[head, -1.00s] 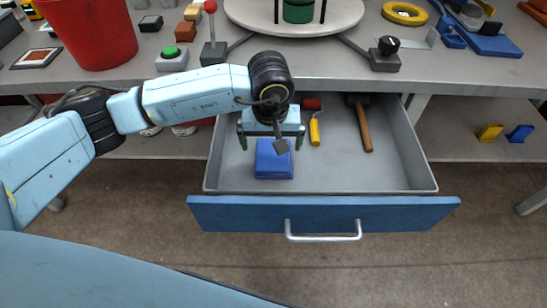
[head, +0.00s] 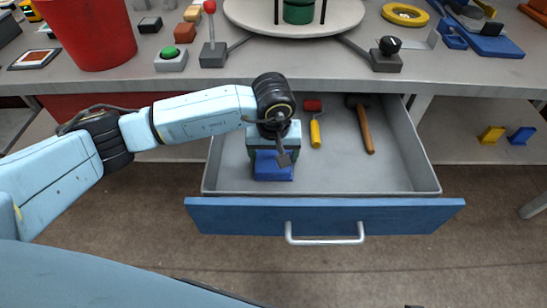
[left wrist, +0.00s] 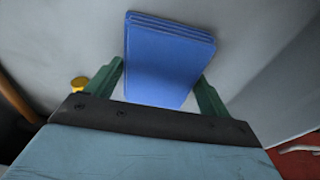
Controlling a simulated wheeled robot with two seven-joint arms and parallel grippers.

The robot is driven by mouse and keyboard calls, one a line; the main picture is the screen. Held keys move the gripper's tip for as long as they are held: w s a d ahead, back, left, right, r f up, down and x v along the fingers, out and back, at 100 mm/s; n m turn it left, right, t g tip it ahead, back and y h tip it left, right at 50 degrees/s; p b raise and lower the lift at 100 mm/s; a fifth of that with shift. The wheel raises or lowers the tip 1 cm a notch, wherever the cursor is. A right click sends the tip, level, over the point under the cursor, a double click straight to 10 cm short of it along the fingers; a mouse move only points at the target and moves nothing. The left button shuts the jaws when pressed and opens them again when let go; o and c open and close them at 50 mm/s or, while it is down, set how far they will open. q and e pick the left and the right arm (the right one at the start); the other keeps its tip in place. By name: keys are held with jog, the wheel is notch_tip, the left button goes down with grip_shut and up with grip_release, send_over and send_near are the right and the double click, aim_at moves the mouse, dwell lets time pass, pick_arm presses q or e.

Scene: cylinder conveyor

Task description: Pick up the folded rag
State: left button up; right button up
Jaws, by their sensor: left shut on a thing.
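The folded rag (head: 273,172) is blue and lies in the left part of the open drawer (head: 385,178). In the left wrist view the rag (left wrist: 168,60) shows its stacked folds and sits between the two green fingers. My left gripper (head: 272,154) is shut on the rag from above, a finger on each side. My gripper and wrist hide part of the rag in the head view. My right gripper is not in view.
A red and yellow tool (head: 315,130) and a wooden-handled hammer (head: 366,130) lie in the drawer, right of the rag. The drawer's blue front (head: 240,217) has a metal handle (head: 325,239). The grey worktop (head: 330,75) overhangs behind. The drawer's right side has free room.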

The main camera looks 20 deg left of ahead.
aim_at(273, 155)
pick_arm(q)
jog(key=shift+r, duration=0.2)
notch_tip(273, 155, up, 10)
jog(key=p, duration=0.2)
jog(key=shift+f, duration=0.2)
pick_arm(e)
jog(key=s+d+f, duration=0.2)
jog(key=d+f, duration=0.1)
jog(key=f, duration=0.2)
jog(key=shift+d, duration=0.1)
